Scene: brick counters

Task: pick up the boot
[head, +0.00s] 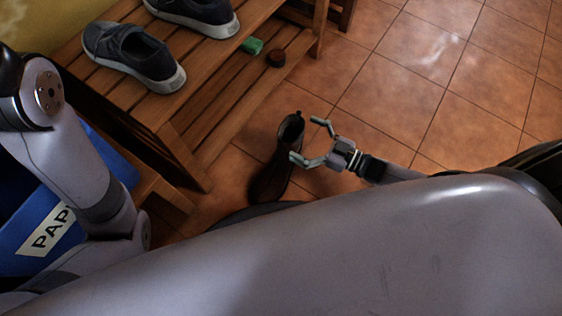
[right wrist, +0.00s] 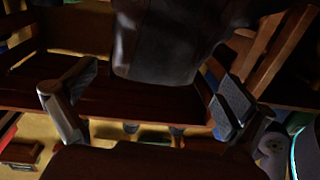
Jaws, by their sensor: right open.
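A dark brown boot (head: 268,180) stands on the tiled floor beside the wooden rack, its opening toward the top of the picture. My right gripper (head: 306,139) is open just right of the boot's upper part, with its two fingers pointing toward it. In the right wrist view the boot (right wrist: 165,45) appears as a dark shape at the top middle, between and beyond the spread fingers (right wrist: 152,92). I cannot tell whether a finger touches it. My left arm shows at the left, but its gripper is out of view.
A blue bin (head: 35,215) with a paper label is at the left. The tiled floor (head: 440,80) at the right is clear.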

